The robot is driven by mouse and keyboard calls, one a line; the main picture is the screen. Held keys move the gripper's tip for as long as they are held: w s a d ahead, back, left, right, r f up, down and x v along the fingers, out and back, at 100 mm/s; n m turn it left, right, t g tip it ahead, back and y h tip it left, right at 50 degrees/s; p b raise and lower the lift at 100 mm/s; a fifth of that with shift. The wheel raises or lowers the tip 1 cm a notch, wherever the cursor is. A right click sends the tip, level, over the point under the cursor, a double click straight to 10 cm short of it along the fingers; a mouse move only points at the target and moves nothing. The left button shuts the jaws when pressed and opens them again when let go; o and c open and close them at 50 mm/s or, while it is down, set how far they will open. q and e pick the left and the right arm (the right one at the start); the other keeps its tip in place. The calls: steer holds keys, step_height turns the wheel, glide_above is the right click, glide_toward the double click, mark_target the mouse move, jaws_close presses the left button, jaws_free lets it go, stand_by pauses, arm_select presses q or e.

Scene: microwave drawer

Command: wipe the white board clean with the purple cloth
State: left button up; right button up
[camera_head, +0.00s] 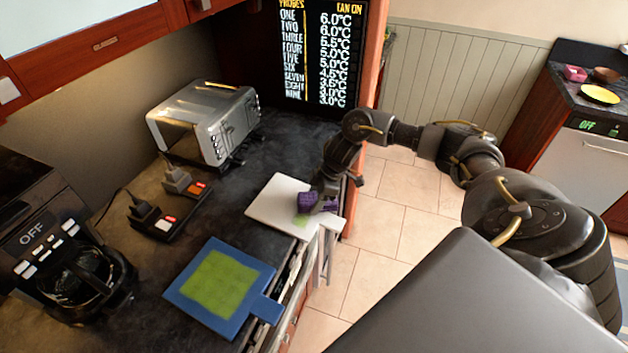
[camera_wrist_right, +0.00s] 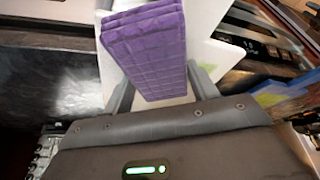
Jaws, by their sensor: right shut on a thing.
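The white board (camera_head: 270,206) lies on the dark counter near its front edge, with a green patch on it beside the cloth. It also shows in the right wrist view (camera_wrist_right: 208,28). The purple cloth (camera_head: 308,202) is a folded block on or just over the board; I cannot tell whether it touches. In the right wrist view the purple cloth (camera_wrist_right: 146,50) sits between the fingers of my right gripper (camera_wrist_right: 160,85), which is shut on it. The gripper comes down over the board from the right and hides part of it. My left gripper is not in view.
A blue board (camera_head: 255,297) with a green patch lies nearer on the counter. A silver toaster (camera_head: 205,122) stands behind, with a power strip (camera_head: 170,213) in front of it. A coffee machine (camera_head: 60,250) is at the left. A drawer (camera_head: 322,255) front lies below the counter edge.

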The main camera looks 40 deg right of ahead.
mark_target(302, 194)
steer(key=shift+w+a+f, duration=0.1)
steer(key=shift+w+a, duration=0.15)
steer(key=shift+w, duration=0.25)
steer(key=shift+w+a, duration=0.25)
steer(key=shift+w, duration=0.2)
steer(key=shift+w, duration=0.1)
steer(key=shift+w+a, duration=0.45)
steer(key=shift+w, duration=0.3)
steer(key=shift+w+a+b, duration=0.2)
steer(key=shift+w+a, duration=0.05)
steer(key=shift+w, duration=0.3)
steer(key=shift+w+a+b, duration=0.15)
steer(key=shift+w+a, duration=0.1)
steer(key=shift+w, duration=0.25)
steer(key=shift+w+a+b, duration=0.15)
steer(key=shift+w+a, duration=0.1)
steer(key=shift+w, duration=0.3)
steer(key=shift+w+a+b, duration=0.15)
steer(key=shift+w+a, duration=0.1)
steer(key=shift+w, duration=0.25)
